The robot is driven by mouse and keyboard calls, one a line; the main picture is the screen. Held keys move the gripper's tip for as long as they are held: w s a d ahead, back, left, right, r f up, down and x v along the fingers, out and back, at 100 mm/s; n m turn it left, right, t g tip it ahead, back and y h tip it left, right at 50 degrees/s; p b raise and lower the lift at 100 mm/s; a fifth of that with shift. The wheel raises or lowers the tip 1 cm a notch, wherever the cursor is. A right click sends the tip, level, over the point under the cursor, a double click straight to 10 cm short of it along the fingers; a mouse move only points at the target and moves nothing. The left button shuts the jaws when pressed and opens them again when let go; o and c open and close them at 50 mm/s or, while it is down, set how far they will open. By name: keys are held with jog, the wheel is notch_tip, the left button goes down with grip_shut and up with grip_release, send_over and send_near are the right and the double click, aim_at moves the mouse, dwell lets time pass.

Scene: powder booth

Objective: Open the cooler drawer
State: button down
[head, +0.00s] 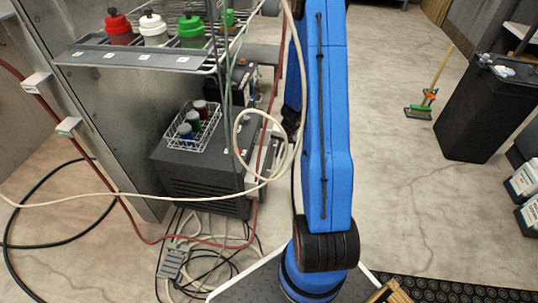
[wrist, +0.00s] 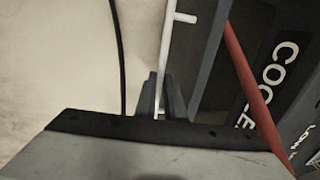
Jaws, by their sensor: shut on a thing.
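The cooler (head: 180,175) is a dark grey box on the floor below the shelf in the head view. Its lettered dark side (wrist: 255,100) shows at the right in the wrist view, where part of the word "COOLER" can be read. A thin white bar handle (wrist: 166,45) with a short post stands off the grey drawer front (wrist: 208,60). My gripper (wrist: 160,95) is shut on this handle, one dark finger on each side. How far the drawer is open cannot be told.
A wire basket with several capped bottles (head: 194,122) stands on the cooler. A cream hose (head: 120,197) and a red hose (wrist: 250,85) hang close by. Cables lie on the floor. A shelf (head: 120,60) with bottles is above.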

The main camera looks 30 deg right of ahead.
jog(key=s+d, duration=1.3)
jog(key=shift+s+d, duration=0.15)
jog(key=c, duration=1.8)
grip_release()
jog(key=shift+c, duration=0.2)
notch_tip(320, 180, up, 17)
jog(key=s+d, duration=0.2)
jog(key=shift+s+d, duration=0.2)
